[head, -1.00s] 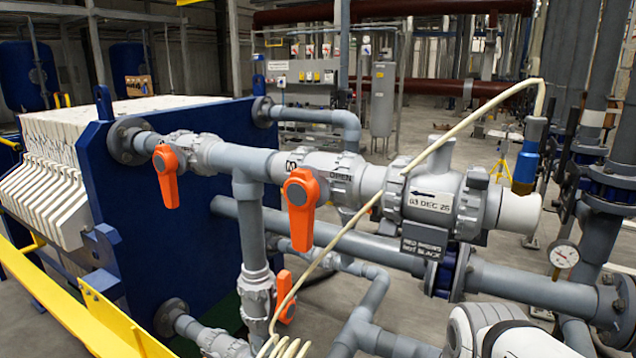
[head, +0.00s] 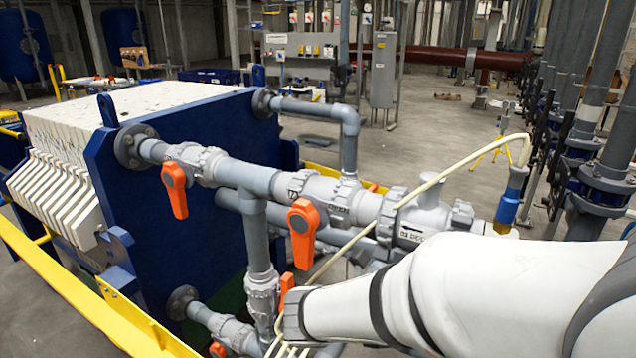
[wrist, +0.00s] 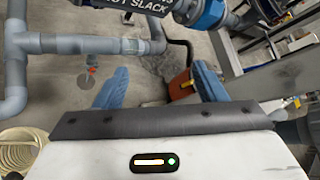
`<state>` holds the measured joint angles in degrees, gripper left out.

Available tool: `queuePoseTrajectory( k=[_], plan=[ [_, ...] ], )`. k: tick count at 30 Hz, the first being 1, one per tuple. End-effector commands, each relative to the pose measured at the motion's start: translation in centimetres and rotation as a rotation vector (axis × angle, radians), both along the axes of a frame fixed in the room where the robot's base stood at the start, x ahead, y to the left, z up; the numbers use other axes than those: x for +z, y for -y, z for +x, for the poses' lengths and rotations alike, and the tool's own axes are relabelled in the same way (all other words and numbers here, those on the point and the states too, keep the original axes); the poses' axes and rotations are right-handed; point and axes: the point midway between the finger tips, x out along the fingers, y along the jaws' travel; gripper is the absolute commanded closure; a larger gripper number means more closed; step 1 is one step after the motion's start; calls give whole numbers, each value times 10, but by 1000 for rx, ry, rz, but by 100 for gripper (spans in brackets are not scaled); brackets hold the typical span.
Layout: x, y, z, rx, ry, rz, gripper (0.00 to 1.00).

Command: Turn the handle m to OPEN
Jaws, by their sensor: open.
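In the head view, an orange lever handle (head: 302,228) hangs downward on the grey pipe valve in the middle. The valve body (head: 327,196) behind it bears a letter tag and an OPEN marking; in the earlier head frame the tag reads M. My gripper (wrist: 158,86) shows in the wrist view with two blue fingertips spread apart and nothing between them. It points down toward the floor. The handle is not in the wrist view. In the head view my arm lies to the right of and below the handle, and my fingertips are not visible.
Another orange handle (head: 175,190) hangs on the pipe to the left. A third (head: 286,288) sits lower, partly hidden near my arm. A cream hose (head: 400,205) crosses diagonally in front of the pipes. The blue press plate (head: 175,220) and yellow rail (head: 85,290) stand left.

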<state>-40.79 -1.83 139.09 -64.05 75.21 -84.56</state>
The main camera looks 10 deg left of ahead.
Motion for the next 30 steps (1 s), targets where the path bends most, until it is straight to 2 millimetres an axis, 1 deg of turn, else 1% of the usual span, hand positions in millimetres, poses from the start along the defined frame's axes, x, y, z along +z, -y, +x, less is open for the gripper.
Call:
queuePoseTrajectory(
  k=[1,2,3,4,6,9,12,15,17,23,30],
  plan=[
    [30,-25,11,168,-68,-154,36],
    [41,-40,17,261,-102,-251,36],
    [53,-59,24,373,-143,-377,36],
    [62,-74,27,446,-169,-468,36],
    [79,-107,32,585,-211,-657,36],
    [95,-144,34,713,-240,-862,36],
    [102,-165,32,774,-250,-979,36],
    [103,-173,32,794,-241,-1012,36],
    [101,-174,32,792,-224,-999,36],
    [90,-177,33,760,-94,-861,36],
    [75,-182,35,705,103,-647,36]
  ],
)
